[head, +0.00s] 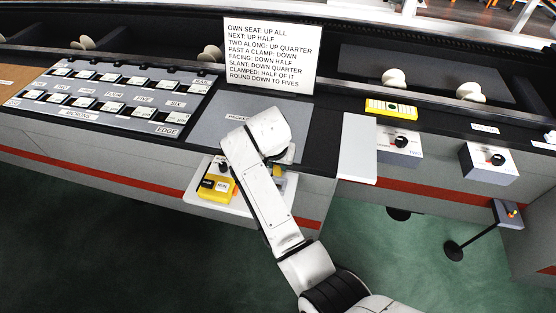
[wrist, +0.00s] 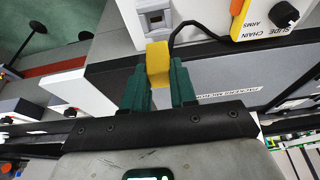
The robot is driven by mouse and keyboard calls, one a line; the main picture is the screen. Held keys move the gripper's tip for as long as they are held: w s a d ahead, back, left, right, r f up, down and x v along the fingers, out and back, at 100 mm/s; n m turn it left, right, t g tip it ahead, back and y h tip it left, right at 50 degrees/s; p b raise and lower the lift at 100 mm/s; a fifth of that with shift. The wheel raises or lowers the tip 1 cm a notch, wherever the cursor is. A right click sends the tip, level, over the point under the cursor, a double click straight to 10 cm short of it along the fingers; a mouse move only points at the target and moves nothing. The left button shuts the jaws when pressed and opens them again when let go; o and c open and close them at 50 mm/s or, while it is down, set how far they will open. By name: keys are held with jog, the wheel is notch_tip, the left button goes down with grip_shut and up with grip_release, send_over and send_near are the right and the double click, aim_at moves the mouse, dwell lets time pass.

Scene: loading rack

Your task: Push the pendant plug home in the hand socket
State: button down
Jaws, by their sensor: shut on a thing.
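My gripper (wrist: 157,82) has its green jaws shut on the yellow pendant plug (wrist: 157,60). The plug's tip sticks out beyond the jaws. A grey socket (wrist: 156,20) with a small window is just ahead of the plug in the wrist view; I cannot tell whether they touch. A black cable curves from near the plug to the yellow pendant (wrist: 268,14), marked "SLIDE CHAIN ARMS". In the head view the pendant (head: 214,188) lies on a white shelf (head: 240,207), left of my wrist. My arm mostly hides the gripper, plug and socket there.
A grey panel (head: 215,128) and a switch panel (head: 115,96) lie on the bench behind. A sign (head: 272,55) stands behind my wrist. A white plate (head: 357,150) and knob boxes (head: 402,150) are at the right. The green floor in front is open.

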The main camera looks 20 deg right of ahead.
jog(key=shift+f+b, duration=1.95)
jog(key=shift+f, duration=1.4)
jog(key=shift+f, duration=0.2)
jog(key=c, duration=0.8)
grip_release()
jog(key=b+v, duration=0.1)
jog(key=v, duration=1)
jog(key=s+d+f+n, duration=0.1)
jog(key=s+d+f, duration=0.4)
jog(key=s, duration=0.2)
jog(key=s+d+f+n, duration=0.2)
jog(key=s+d+f, duration=0.25)
jog(key=s, duration=0.35)
jog(key=s+f+n, duration=0.1)
jog(key=s, duration=0.5)
jog(key=s+f+n+g+y, duration=0.1)
jog(key=s, duration=0.6)
jog(key=s+d+f+n+g+y, duration=0.1)
jog(key=s, duration=0.6)
jog(key=shift+f+n, duration=0.3)
jog(key=shift+f, duration=0.1)
